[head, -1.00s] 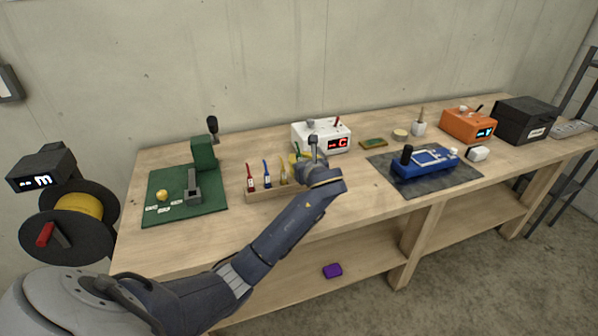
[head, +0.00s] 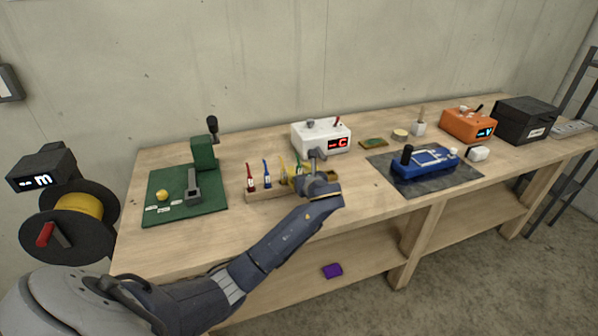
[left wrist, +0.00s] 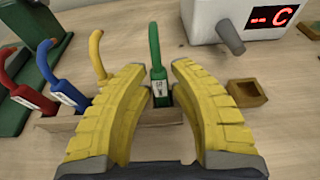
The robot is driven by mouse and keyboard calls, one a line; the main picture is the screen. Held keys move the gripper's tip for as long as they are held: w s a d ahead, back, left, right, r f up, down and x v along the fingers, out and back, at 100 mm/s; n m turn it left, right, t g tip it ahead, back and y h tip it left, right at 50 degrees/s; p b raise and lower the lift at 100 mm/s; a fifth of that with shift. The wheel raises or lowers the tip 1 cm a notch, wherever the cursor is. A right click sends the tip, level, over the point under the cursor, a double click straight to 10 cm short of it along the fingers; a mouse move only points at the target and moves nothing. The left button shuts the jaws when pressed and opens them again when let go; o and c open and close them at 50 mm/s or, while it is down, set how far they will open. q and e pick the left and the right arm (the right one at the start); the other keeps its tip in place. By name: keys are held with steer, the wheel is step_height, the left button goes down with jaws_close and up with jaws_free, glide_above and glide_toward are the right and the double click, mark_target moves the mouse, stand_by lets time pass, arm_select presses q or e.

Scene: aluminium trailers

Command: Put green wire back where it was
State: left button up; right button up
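The green wire (left wrist: 157,70) stands upright with a bent top at the right end of the wooden rack (left wrist: 60,124). Its lower end meets the rack; how deep it sits I cannot tell. My left gripper (left wrist: 158,72) has its two yellow fingers apart, one on each side of the green wire, with a visible gap to each. In the head view my left gripper (head: 302,172) is low over the rack's right end and hides part of it. The red (head: 251,178), blue (head: 267,174) and yellow (head: 283,173) wires stand in the rack to the left. My right gripper is not in view.
A white box with a red "C" display (head: 321,137) stands behind the rack. A small wooden block with a hollow (left wrist: 246,93) lies right of my gripper. A green mat with a press (head: 205,155) is at left, a blue device (head: 424,163) on a dark mat at right.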

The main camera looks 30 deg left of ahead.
arm_select(q)
steer(key=shift+r, duration=0.2)
steer(key=v, duration=1.2)
stand_by(0.4)
